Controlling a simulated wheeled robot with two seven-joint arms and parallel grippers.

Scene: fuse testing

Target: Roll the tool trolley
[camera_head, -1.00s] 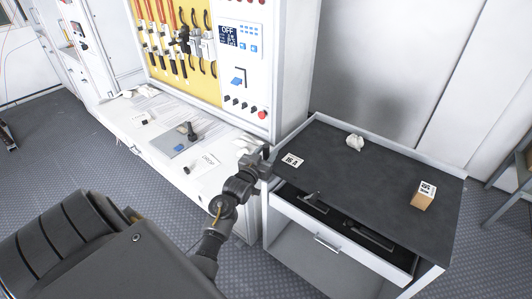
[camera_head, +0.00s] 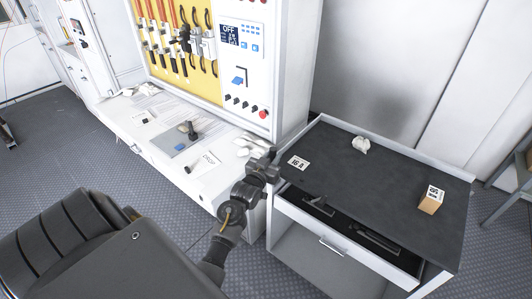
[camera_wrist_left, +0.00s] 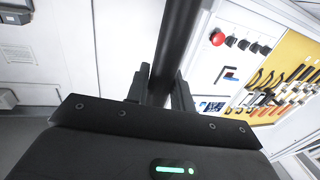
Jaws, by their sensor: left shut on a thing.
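The tool trolley (camera_head: 385,165) has a dark top with a raised pale rim and stands right of the test bench. Its top drawer (camera_head: 345,232) is partly open, with dark tools inside. My left gripper (camera_head: 268,160) is at the trolley's left end, beside the top's near-left corner. In the left wrist view, its fingers (camera_wrist_left: 160,92) are shut on a dark round bar, the trolley handle (camera_wrist_left: 178,45). In the head view the handle is mostly hidden by the gripper. My right gripper is out of view.
A small box (camera_head: 431,203), a white crumpled item (camera_head: 360,145) and a label card (camera_head: 298,162) lie on the trolley top. The white test bench (camera_head: 150,115) stands close at left. A blue-grey stand (camera_head: 510,175) is at the right edge. Patterned floor lies in front.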

